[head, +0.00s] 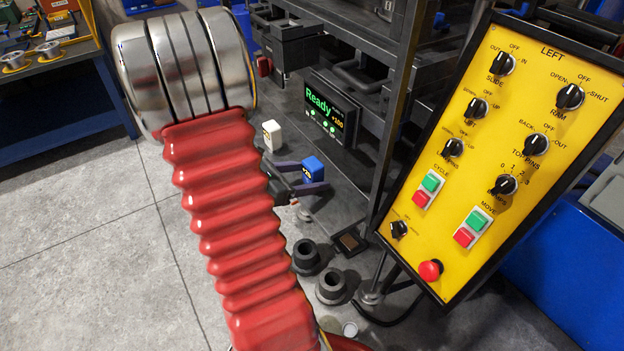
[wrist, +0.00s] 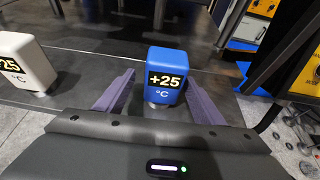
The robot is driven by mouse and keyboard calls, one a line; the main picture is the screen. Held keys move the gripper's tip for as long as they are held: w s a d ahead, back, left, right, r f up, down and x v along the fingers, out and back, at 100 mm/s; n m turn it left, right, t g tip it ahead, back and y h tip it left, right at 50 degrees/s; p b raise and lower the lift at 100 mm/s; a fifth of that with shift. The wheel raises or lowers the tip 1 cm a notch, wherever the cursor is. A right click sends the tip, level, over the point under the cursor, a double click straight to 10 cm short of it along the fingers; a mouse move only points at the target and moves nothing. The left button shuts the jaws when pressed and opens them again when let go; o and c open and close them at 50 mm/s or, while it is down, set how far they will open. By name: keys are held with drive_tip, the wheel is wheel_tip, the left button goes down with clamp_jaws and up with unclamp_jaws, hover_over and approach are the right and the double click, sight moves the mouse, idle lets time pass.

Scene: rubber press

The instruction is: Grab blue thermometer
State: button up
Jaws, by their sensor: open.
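The blue thermometer (wrist: 165,72) stands upright on a dark surface, with "+25 °C" on its front. It also shows in the head view (head: 313,168). My gripper (wrist: 162,92) is open, with one purple-grey finger on each side of the blue thermometer. In the head view my gripper (head: 305,178) is at the edge of the dark surface, partly hidden by my red arm. In the wrist view there is a visible gap between the thermometer and each finger, and I see no contact.
A white thermometer (wrist: 26,62) stands to the left on the same dark surface (wrist: 85,80). A display reading "Ready" (head: 331,110) is behind the thermometers. A yellow control panel (head: 505,150) is at the right. Dark round feet (head: 332,287) stand below on the grey floor.

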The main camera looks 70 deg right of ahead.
sight(324, 175)
drive_tip(key=shift+x, duration=2.5)
drive_tip(key=shift+s+a, duration=0.1)
drive_tip(key=shift+s, duration=0.05)
drive_tip(key=shift+c, duration=0.7)
drive_tip(key=c, duration=1.2)
